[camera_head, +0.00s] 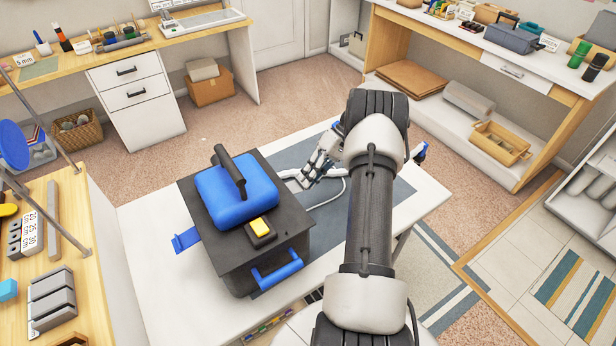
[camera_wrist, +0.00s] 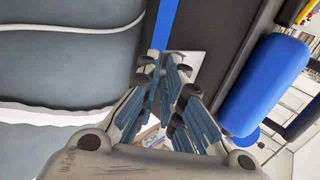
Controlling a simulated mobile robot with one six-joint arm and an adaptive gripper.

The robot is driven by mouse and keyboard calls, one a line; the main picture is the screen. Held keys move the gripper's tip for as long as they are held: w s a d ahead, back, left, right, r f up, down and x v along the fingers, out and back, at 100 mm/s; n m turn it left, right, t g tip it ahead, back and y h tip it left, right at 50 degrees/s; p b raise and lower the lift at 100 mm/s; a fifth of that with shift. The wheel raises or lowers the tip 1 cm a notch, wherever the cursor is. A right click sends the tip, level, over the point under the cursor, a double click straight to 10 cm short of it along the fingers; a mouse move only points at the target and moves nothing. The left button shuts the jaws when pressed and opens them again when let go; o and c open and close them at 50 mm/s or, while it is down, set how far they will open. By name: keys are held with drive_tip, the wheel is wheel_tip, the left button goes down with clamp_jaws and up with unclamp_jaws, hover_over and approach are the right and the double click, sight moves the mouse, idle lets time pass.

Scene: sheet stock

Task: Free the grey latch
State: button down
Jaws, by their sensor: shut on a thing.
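My gripper (camera_head: 304,180) is at the box's right side, low near the mat. In the wrist view my gripper (camera_wrist: 166,68) has its fingers shut against the box's side. A light grey plate (camera_wrist: 192,60) shows just past the fingertips and looks like the grey latch. The gripped part itself is mostly hidden by the fingers. The blue lid part also shows in the wrist view (camera_wrist: 262,85).
A blue side handle (camera_head: 277,276) sticks out at the box's front and a blue tab (camera_head: 186,239) at its left. A white cable (camera_head: 333,199) lies on the grey mat (camera_head: 390,190) beside the box. The white tabletop (camera_head: 150,285) is clear at front left.

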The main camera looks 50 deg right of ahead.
drive_tip(key=shift+s+f+y+b, duration=0.15)
drive_tip(key=shift+f+b, duration=0.15)
drive_tip(key=shift+f, duration=0.2)
drive_tip(key=shift+s+f+y+b, duration=0.15)
drive_tip(key=shift+f+b, duration=0.1)
drive_tip(key=shift+f, duration=0.2)
drive_tip(key=shift+w+a, duration=0.1)
drive_tip(key=c, duration=2.1)
unclamp_jaws()
drive_tip(key=v, duration=0.8)
drive_tip(key=shift+w+r, duration=0.15)
drive_tip(key=shift+r, duration=0.35)
